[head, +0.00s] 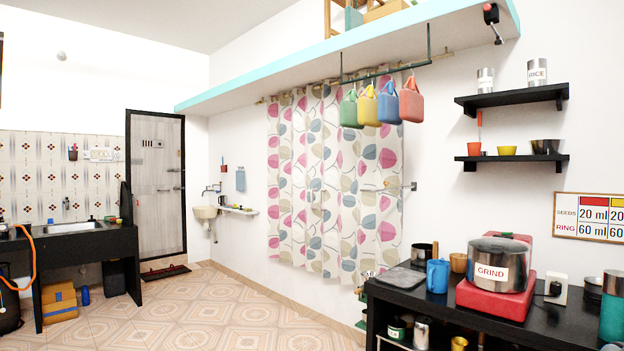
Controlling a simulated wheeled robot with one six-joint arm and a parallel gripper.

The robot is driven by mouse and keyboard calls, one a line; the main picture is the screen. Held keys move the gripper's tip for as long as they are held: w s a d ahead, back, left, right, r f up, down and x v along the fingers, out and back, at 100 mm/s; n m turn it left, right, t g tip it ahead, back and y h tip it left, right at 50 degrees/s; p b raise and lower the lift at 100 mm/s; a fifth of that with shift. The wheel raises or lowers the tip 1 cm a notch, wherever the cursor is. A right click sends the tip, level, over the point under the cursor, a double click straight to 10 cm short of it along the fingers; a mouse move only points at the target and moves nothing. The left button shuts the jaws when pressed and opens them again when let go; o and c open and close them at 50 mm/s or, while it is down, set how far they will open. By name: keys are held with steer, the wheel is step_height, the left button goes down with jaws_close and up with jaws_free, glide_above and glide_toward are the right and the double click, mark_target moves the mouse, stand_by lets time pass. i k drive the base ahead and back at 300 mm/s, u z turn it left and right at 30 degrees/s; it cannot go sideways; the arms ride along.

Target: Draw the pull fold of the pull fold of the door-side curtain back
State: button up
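The curtain (286,190) hangs from a rod below the turquoise-edged shelf, on the wall right of the door (157,190). It is white with pink, grey and blue leaf shapes and hangs spread out in soft vertical folds. Its left edge is the side nearer the door. I cannot clearly tell where one curtain panel ends and another begins, or which fold is the pull fold. My gripper is not in view.
Coloured bags (411,101) hang from a rail before the curtain's top right. A black counter (570,325) with a red-based pot stands at the lower right, near the curtain's lower right edge. The tiled floor (215,310) is clear left of it.

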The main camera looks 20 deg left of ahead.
mark_target(314, 98)
steer(key=u, duration=0.35)
steer(key=i, duration=0.7)
steer(key=u, duration=1.15)
steer(key=i, duration=1.7)
steer(key=u, duration=0.2)
steer(key=i, duration=1.75)
steer(key=z, duration=0.5)
